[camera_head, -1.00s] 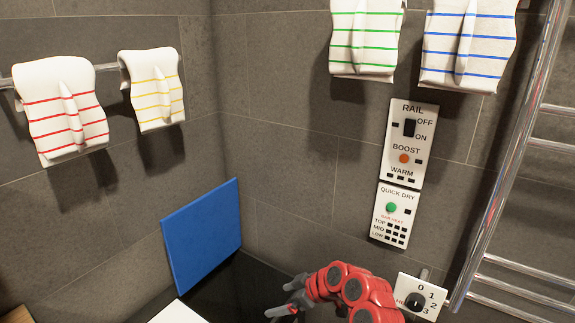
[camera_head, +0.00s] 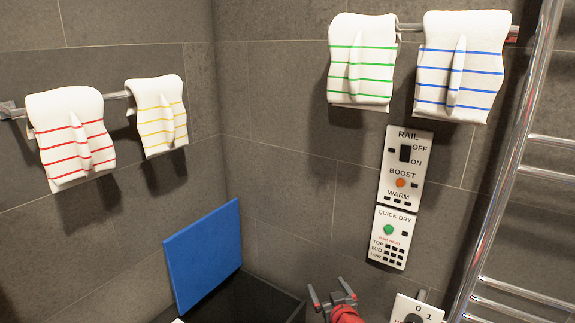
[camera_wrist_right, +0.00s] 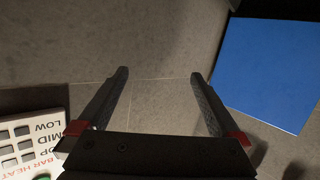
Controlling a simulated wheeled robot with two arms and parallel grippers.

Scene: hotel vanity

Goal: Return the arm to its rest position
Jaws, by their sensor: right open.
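My right gripper (camera_head: 333,295) is at the bottom of the head view, right of centre, with its red arm below it. It is open and empty, its two grey fingers apart. In the right wrist view the gripper (camera_wrist_right: 160,88) shows both fingers spread, with only grey tiled wall between them. The quick dry panel (camera_head: 393,237) is up and to the right of it in the head view, apart from it. Part of that panel (camera_wrist_right: 30,145) shows at the lower left of the wrist view. My left gripper is not in view.
A blue board (camera_head: 203,255) stands at the wall, left of the gripper. The rail panel (camera_head: 405,166) and a dial (camera_head: 414,310) are on the right, beside a chrome towel rail (camera_head: 505,165). Striped towels hang on bars above, including a green-striped one (camera_head: 361,60).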

